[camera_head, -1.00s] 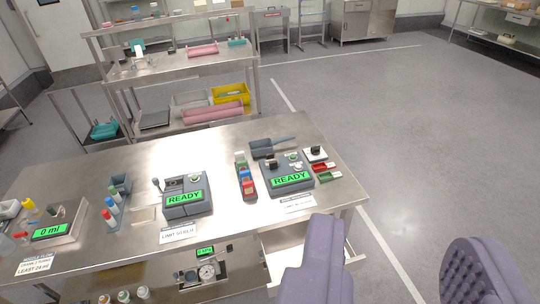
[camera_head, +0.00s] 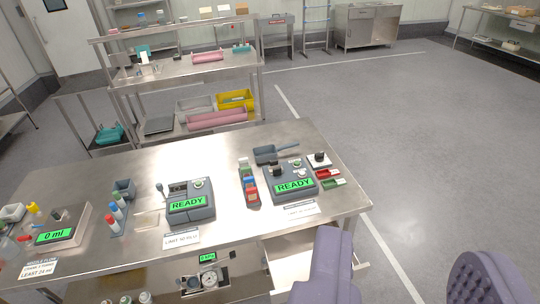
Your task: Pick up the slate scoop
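The slate scoop (camera_head: 266,154) is a small blue-grey scoop with a squared bowl. It lies on the steel table behind the right-hand READY device, its handle pointing right and slightly away. My gripper (camera_head: 404,243) shows as two purple padded fingers at the lower right, spread wide apart with nothing between them. It is nearer to me than the scoop and to its right in the picture, clear of it.
The right READY device (camera_head: 292,186) stands just in front of the scoop, with red, blue and green bottles (camera_head: 248,182) to its left. Another READY device (camera_head: 188,203) is further left. A steel shelf rack (camera_head: 187,72) stands behind the table (camera_head: 235,225). Floor is open at right.

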